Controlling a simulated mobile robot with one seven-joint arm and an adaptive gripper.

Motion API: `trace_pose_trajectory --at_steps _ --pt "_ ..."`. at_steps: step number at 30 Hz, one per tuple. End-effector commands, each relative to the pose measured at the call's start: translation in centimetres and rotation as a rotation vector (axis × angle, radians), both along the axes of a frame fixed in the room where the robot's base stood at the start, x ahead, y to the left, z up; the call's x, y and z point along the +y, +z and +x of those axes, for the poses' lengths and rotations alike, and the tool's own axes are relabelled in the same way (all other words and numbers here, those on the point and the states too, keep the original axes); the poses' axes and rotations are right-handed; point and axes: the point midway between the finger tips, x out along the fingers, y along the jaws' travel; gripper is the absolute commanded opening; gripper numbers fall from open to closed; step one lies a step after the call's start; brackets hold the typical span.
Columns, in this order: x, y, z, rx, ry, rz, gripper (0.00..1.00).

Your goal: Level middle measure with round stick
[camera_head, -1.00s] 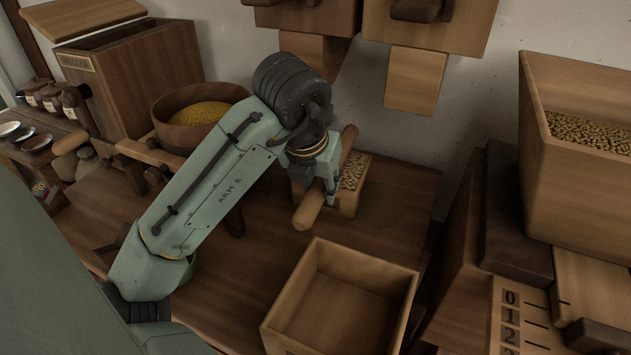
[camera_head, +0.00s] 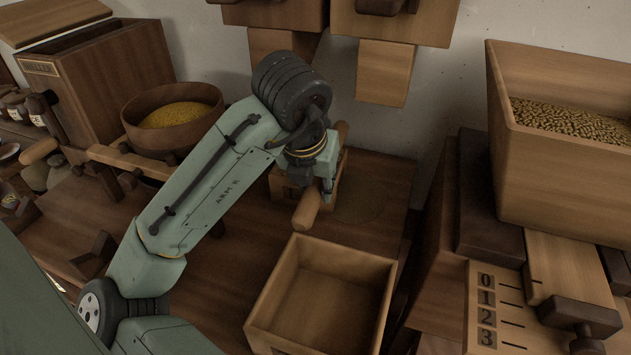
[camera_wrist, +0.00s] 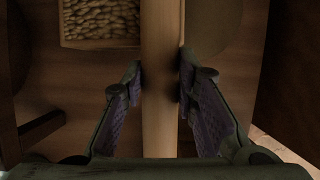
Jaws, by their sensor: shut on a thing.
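My gripper (camera_head: 324,190) is shut on the round stick (camera_head: 307,211), a smooth pale wooden rod. In the wrist view my gripper (camera_wrist: 161,80) has a finger on each side of the stick (camera_wrist: 162,35), which runs straight up the picture. The wooden measure (camera_head: 283,186) stands on the bench, partly hidden behind my arm in the head view. In the wrist view the measure (camera_wrist: 100,44) lies left of the stick, with grain (camera_wrist: 102,17) inside its rim. The stick is at the measure's right side; whether they touch is unclear.
An empty open wooden box (camera_head: 325,290) stands on the bench in front of the stick. A bowl of yellow meal (camera_head: 174,113) is at left. A large grain bin (camera_head: 570,165) stands at right. Wooden spouts (camera_head: 384,72) hang above the back. Bare bench (camera_head: 385,190) lies right of the stick.

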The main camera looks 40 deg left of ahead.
Motion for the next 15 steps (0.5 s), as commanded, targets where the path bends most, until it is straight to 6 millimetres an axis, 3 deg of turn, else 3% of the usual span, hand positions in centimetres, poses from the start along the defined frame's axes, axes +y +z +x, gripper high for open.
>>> trace_pose_trajectory --at_steps 15 --pt "1.5 2.4 -0.5 -0.001 0.001 0.0 0.0"
